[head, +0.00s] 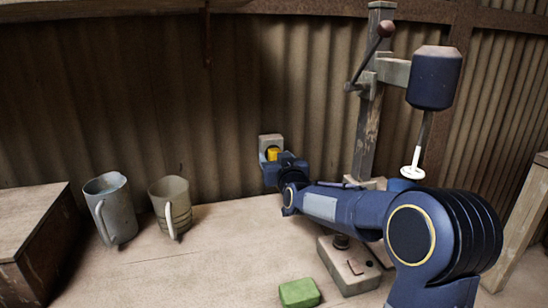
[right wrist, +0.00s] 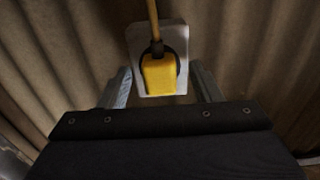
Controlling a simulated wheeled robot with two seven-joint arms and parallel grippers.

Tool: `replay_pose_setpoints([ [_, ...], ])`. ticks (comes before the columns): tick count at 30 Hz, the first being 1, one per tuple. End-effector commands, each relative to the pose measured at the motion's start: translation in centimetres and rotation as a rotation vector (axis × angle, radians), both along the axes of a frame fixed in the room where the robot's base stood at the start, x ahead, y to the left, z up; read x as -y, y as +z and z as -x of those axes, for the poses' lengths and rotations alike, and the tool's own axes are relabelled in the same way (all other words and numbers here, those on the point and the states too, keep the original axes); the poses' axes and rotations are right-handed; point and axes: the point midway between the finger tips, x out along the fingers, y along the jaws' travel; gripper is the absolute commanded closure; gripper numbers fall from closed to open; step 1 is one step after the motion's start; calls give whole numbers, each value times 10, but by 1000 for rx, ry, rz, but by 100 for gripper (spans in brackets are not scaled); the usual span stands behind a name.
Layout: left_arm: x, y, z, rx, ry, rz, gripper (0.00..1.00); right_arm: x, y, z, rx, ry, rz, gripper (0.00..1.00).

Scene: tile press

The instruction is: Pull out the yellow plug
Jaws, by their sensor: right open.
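The yellow plug (head: 272,154) sits in a pale wall socket (head: 266,141) at the back of the table in the head view. In the right wrist view the plug (right wrist: 160,75) shows large, with a yellow cord rising from its dark collar, and the socket plate (right wrist: 143,37) is behind it. My right gripper (right wrist: 160,88) is open, its two fingers on either side of the plug and apart from it. In the head view the right arm's wrist hides part of the socket area. My left gripper is not in view.
Two mugs, a grey one (head: 112,207) and a tan one (head: 173,205), stand left of the socket. A drill-like press (head: 367,130) stands behind my right arm. A green block (head: 299,293) lies at the front. The table's middle (head: 215,260) is clear.

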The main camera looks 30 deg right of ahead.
Motion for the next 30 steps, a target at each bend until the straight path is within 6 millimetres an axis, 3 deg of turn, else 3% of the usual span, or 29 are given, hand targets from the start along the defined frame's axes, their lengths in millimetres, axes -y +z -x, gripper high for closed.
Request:
replay_pose_setpoints([
  [26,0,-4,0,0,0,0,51,0,0,0,0,0,-1,42],
  [30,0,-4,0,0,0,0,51,0,0,0,0,0,-1,56],
])
